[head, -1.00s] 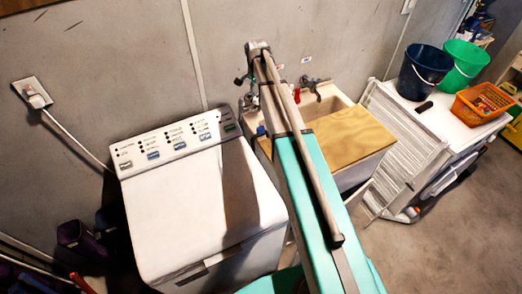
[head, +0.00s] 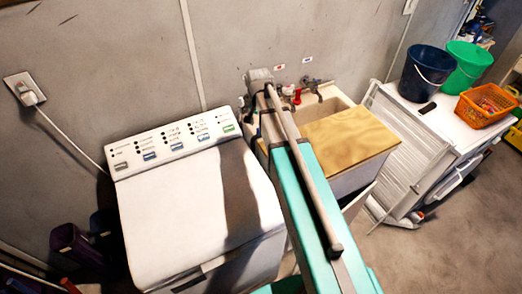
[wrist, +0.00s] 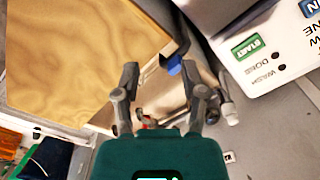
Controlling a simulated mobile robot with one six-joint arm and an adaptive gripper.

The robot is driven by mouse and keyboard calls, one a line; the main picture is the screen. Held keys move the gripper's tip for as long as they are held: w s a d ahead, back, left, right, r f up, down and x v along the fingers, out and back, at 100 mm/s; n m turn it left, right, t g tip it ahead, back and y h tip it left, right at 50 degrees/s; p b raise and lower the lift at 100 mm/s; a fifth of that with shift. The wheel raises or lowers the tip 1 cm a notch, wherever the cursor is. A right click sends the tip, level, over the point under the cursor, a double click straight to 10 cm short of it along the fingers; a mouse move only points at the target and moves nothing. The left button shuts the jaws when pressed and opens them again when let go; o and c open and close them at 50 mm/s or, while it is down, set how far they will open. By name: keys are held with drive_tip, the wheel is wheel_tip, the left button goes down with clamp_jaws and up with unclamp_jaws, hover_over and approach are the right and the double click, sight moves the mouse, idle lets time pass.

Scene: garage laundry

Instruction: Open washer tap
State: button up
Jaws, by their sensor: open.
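The taps are on the wall above the sink. In the head view a metal tap (head: 318,86) and a red-handled tap (head: 294,95) show just right of my arm's end. In the wrist view my gripper (wrist: 164,98) is open, with a finger on each side and nothing held. A small red part (wrist: 146,122) shows beyond and between the fingers, partly hidden by my gripper body. I cannot tell which tap it belongs to. In the head view my arm hides most of my gripper and whatever lies behind it.
The white washer (head: 205,205) stands left of my arm; its panel shows in the wrist view (wrist: 285,70). A wooden board (head: 352,138) covers part of the sink (head: 338,108). A blue bucket (head: 425,72), green bucket (head: 468,62) and orange basket (head: 486,105) stand at right.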

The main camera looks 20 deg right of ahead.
drive_tip(key=s+a+f+n+b, duration=0.1)
drive_tip(key=s+f+n+b, duration=0.2)
drive_tip(key=s, duration=0.6)
drive_tip(key=shift+s+a+f+n, duration=0.25)
drive_tip(key=shift+a+f+n, duration=0.05)
drive_tip(key=shift+n, duration=0.1)
drive_tip(key=shift+w, duration=0.1)
drive_tip(key=w+d+r+m+p, duration=0.1)
drive_tip(key=w+r+p, duration=0.3)
drive_tip(key=w, duration=0.6)
drive_tip(key=w+d+r+m+p, duration=0.1)
drive_tip(key=w+d+r+p, duration=0.2)
drive_tip(key=w, duration=0.8)
drive_tip(key=w+d+r+m+p, duration=0.2)
drive_tip(key=w+d+r+p, duration=0.1)
drive_tip(key=w, duration=0.7)
wheel_tip(320, 180, up, 2)
drive_tip(key=shift+w+p, duration=0.2)
drive_tip(key=shift+p, duration=0.7)
drive_tip(key=shift+f, duration=0.15)
wheel_tip(320, 180, down, 14)
drive_tip(key=b, duration=1.3)
drive_tip(key=shift+r+b, duration=0.25)
drive_tip(key=shift+b, duration=0.15)
drive_tip(key=shift+c, duration=0.2)
clamp_jaws()
